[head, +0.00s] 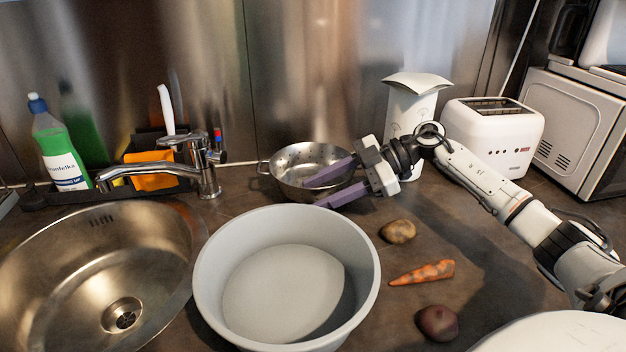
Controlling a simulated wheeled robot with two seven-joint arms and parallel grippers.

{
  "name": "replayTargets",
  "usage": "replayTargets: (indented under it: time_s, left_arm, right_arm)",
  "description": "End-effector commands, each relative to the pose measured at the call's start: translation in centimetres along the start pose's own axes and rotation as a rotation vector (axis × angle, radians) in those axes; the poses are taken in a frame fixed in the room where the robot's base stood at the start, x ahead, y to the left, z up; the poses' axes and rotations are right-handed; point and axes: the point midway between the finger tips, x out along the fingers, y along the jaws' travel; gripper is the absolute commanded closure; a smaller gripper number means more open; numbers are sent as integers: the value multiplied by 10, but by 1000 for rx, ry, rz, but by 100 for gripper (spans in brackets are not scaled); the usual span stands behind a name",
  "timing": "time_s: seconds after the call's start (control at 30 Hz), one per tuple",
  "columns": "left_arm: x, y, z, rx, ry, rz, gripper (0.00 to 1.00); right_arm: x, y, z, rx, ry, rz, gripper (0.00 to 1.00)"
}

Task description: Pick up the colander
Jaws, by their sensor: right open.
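The metal colander (296,158) stands on the dark counter near the back wall, with a small loop handle showing at its left. My right gripper (312,194) comes in from the right with its two purple fingers apart and nothing clamped between them. The upper finger overlaps the colander's opening, and the lower finger lies in front of its near right wall. I cannot tell whether either finger touches it. The fingers hide part of the colander's right side. My left gripper is not in view.
A large grey basin (210,290) stands in front of the colander. A potato (397,231), a carrot (424,273) and a dark red vegetable (437,323) lie to its right. The sink (50,290) and faucet (207,170) are left. A toaster (490,140) and paper-topped canister (405,112) stand behind my right arm.

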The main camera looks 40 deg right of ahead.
Motion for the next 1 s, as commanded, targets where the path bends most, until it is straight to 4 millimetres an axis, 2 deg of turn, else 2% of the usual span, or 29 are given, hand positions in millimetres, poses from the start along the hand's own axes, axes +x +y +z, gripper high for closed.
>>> replayTargets:
  time_s: [0.07, 0.1, 0.33, 0.83, 1.0]
  left_arm:
    - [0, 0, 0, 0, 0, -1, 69]
    - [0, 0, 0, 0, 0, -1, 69]
    - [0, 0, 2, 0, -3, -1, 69]
    - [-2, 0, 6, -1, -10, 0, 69]
    - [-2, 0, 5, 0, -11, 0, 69]
  right_arm:
    - [0, 0, 0, 0, 0, 0, 59]
    - [0, 0, 0, 0, 0, 0, 62]
    - [0, 0, 0, 0, -1, 0, 100]
    - [0, -2, 1, 5, -2, -6, 100]
    - [-9, 4, -16, 1, -3, -5, 100]
